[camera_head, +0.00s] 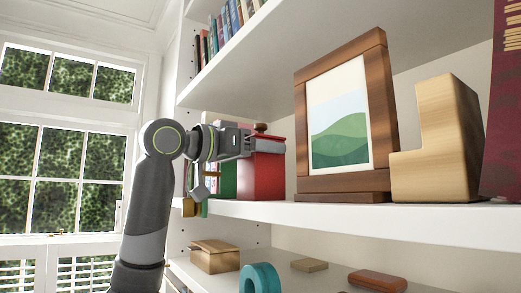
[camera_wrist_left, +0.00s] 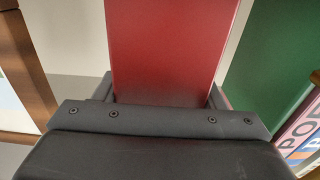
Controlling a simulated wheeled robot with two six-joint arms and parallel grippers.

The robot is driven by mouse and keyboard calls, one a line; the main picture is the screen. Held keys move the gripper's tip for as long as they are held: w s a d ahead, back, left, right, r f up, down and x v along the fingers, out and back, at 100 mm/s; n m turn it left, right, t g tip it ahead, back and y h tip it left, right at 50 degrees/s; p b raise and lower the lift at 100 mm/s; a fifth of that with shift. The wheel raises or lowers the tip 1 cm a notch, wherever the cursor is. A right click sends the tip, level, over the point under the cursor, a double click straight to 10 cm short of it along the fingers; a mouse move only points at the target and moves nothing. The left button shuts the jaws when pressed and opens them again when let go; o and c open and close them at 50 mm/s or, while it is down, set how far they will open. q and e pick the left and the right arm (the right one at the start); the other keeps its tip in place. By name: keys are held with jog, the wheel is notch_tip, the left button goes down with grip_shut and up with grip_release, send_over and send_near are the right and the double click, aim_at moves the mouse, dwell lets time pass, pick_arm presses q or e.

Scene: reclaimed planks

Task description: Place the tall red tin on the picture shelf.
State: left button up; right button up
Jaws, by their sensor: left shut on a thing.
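The tall red tin (camera_head: 262,177) is at the left part of the picture shelf (camera_head: 360,217), left of a wood-framed picture (camera_head: 340,120). Its base appears level with the shelf top; I cannot tell for sure whether it touches. My left gripper (camera_head: 262,145) is shut on the tin near its top, reaching in from the left. In the left wrist view the red tin (camera_wrist_left: 172,45) stands between the two fingers (camera_wrist_left: 162,92). Part of the tin's upper side is hidden by the gripper in the head view. My right gripper is not in view.
A green book (camera_head: 228,179) stands left of the tin, close to it. A wooden L-shaped bookend (camera_head: 455,135) and a dark red book (camera_head: 507,110) stand right of the picture. The lower shelf holds a wooden box (camera_head: 215,260) and a teal ring (camera_head: 260,280). Books line the upper shelf.

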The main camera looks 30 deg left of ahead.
pick_arm(q)
jog(key=shift+s+d+r, duration=0.1)
jog(key=shift+d+r, duration=0.05)
jog(key=o, duration=1.5)
jog(key=shift+s, duration=0.1)
jog(key=b+v, duration=0.6)
jog(key=v, duration=0.6)
